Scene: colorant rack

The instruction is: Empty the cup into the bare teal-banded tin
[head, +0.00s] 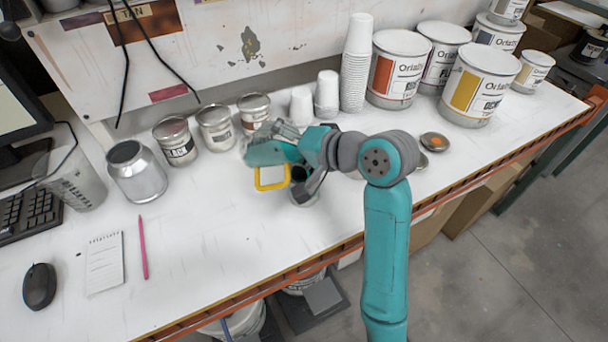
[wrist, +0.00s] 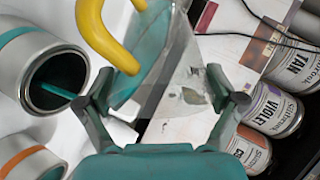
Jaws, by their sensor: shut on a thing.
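My gripper (wrist: 158,85) is shut on a clear cup (wrist: 150,62) with a yellow handle (wrist: 100,35) and teal contents. In the head view my gripper (head: 300,165) holds the cup (head: 265,153) tilted above the bench, with its yellow handle (head: 272,185) facing the front. The teal-banded tin (wrist: 22,38) stands open beside the cup in the wrist view. A thin teal streak (wrist: 55,90) shows in its mouth, over a dark teal inside. In the head view a tin below my gripper is mostly hidden.
An orange-banded tin (wrist: 28,165) stands near the teal-banded one. Several labelled colorant tins (head: 177,141) line the back. Paper cups (head: 357,62) and large paint cans (head: 478,85) stand further right. A silver tin (head: 136,172) is at left. The front middle of the bench is clear.

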